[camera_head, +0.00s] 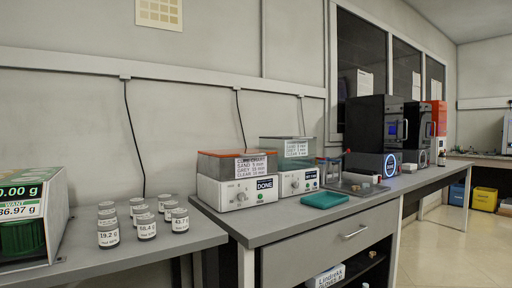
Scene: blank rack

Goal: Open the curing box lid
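No curing box is named by a readable label, so I cannot tell for sure which unit it is. A white-based unit (232,194) with a dark translucent upper box and an orange-red lid (237,153) stands on the grey bench; the lid looks shut. It carries a paper that seems to read as a cure chart (251,166) and a "DONE" display. A similar unit (298,182) beside it has a greenish upper box and a grey-green lid (286,138), also looking shut, with its own chart. Neither of my grippers is in view.
A teal tray or cloth (324,200) lies in front of the units. Black machines (376,131) stand further right. A drawer (335,243) is under the bench. Floor is clear at right.

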